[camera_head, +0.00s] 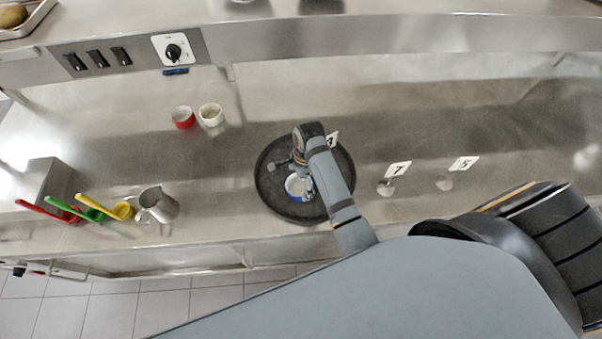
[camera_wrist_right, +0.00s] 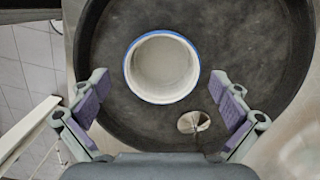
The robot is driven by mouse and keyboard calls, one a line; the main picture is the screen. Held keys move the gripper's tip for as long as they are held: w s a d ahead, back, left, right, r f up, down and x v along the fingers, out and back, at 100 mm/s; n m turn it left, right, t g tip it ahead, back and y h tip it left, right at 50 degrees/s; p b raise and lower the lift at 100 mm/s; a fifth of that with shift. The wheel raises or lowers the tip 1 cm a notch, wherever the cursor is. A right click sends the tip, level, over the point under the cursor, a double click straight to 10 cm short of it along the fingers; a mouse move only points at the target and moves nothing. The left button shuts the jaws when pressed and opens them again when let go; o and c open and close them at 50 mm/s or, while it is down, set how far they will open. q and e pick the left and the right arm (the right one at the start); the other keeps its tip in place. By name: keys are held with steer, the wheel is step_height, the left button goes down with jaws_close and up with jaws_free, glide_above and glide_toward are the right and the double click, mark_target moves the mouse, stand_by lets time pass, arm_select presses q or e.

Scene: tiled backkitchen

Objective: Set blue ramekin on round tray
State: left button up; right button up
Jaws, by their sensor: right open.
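The blue ramekin (camera_head: 294,187), white inside with a blue rim, stands upright on the black round tray (camera_head: 267,192). In the right wrist view the ramekin (camera_wrist_right: 162,67) sits on the tray's bare dark surface (camera_wrist_right: 232,40), inside its rim. My right gripper (camera_head: 305,190) is over the tray. In the right wrist view my right gripper (camera_wrist_right: 162,104) is open, its purple-padded fingers spread to either side below the ramekin, apart from it. My left gripper is not in view.
A red ramekin (camera_head: 183,117) and a cream ramekin (camera_head: 211,115) stand at the back left. A metal jug (camera_head: 157,205) and colored-handled scoops (camera_head: 100,208) are at the left. Number cards (camera_head: 398,169) stand on the counter right of the tray.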

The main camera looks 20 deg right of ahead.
mark_target(301, 189)
step_height(301, 189, up, 9)
steer(key=d, duration=0.1)
steer(key=shift+r, duration=0.2)
stand_by(0.4)
